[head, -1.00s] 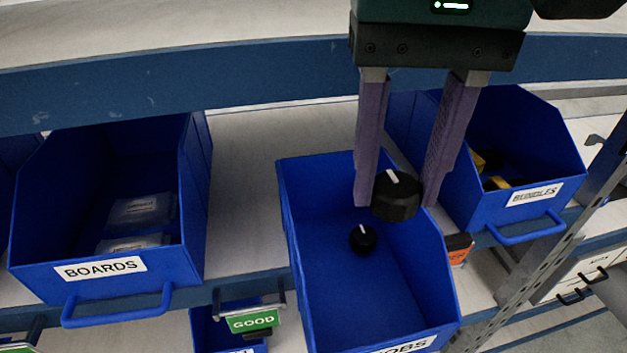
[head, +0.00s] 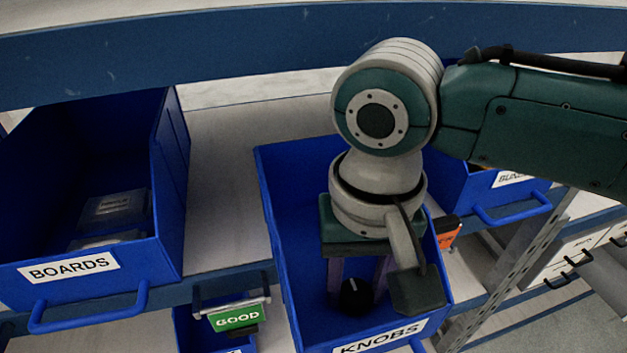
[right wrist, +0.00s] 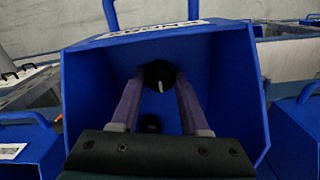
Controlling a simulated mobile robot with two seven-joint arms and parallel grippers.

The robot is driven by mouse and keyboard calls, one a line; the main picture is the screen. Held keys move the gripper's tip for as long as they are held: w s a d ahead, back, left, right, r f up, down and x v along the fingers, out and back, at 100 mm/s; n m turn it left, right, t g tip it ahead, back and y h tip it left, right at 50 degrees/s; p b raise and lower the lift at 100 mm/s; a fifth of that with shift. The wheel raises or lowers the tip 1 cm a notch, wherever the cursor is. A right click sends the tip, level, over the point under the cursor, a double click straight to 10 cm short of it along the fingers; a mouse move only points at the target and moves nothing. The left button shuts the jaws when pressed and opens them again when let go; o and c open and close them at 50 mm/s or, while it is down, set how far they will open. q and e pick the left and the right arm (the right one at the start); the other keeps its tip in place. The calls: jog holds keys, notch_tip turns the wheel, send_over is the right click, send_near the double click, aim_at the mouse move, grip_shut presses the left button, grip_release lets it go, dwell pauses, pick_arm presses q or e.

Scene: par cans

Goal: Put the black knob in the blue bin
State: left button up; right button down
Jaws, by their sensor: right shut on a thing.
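The blue bin (head: 275,215) labelled KNOBS stands in the middle of the head view, and its walls also surround the right wrist view (right wrist: 85,95). My right gripper (head: 357,288) reaches down inside this bin. It is shut on a black knob (head: 354,299) with a white line, which also shows between the fingertips in the right wrist view (right wrist: 158,75). A second, smaller-looking black knob (right wrist: 150,123) lies in the bin, hidden by my right arm in the head view. Whether the held knob touches the bin floor is unclear. My left gripper is not in view.
A blue BOARDS bin (head: 172,170) with clear packs stands on the left. Another blue bin (head: 512,205) stands on the right, partly hidden by my arm. A green GOOD tag (head: 237,317) hangs below the shelf. Bare shelf (head: 215,150) lies between the bins.

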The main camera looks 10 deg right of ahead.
aim_at(356, 291)
jog(key=shift+f, duration=0.1)
jog(key=shift+c, duration=2)
grip_release()
notch_tip(356, 291, up, 12)
jog(key=p, duration=0.1)
